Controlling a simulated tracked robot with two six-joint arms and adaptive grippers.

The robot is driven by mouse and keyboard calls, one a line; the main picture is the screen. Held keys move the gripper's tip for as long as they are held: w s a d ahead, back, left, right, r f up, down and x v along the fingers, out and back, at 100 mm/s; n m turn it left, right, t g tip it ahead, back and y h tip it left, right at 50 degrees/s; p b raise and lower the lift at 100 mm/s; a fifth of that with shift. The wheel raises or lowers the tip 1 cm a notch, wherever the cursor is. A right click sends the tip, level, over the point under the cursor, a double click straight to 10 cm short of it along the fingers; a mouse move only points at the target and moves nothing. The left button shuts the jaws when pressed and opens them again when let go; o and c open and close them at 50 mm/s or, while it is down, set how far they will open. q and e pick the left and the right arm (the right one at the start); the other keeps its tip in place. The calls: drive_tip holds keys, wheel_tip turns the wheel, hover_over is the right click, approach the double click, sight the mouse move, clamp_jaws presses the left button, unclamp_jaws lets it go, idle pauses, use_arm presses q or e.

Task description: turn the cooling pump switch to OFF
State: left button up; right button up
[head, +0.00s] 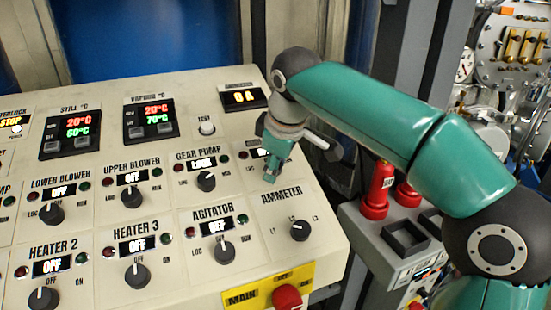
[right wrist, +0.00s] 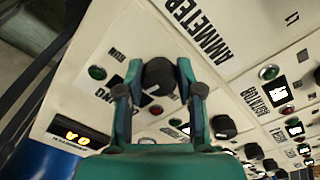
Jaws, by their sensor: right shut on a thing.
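My right gripper (head: 270,176) reaches down onto the sloping control panel (head: 325,225), right of the GEAR PUMP switch. In the right wrist view its two fingers (right wrist: 158,69) are closed on either side of a black round knob (right wrist: 159,78), the cooling pump switch. The gripper hides this knob in the head view. Its label and display are mostly covered; in the wrist view only part of the label and RUN show, with a green lamp (right wrist: 97,73) beside it. I cannot read the knob's position. My left gripper is out of view.
The GEAR PUMP knob (head: 206,181), AGITATOR knob (head: 224,250) and AMMETER knob (head: 300,231) are close by. A red MAIN button (head: 287,297) is at the front edge. Red-capped items (head: 380,190) stand on a grey box to the right.

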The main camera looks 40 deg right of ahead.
drive_tip(key=shift+n+p, duration=0.3)
drive_tip(key=shift+n, duration=0.5)
drive_tip(key=o, duration=1.2)
drive_tip(key=v, duration=1.2)
drive_tip(key=shift+d, duration=0.1)
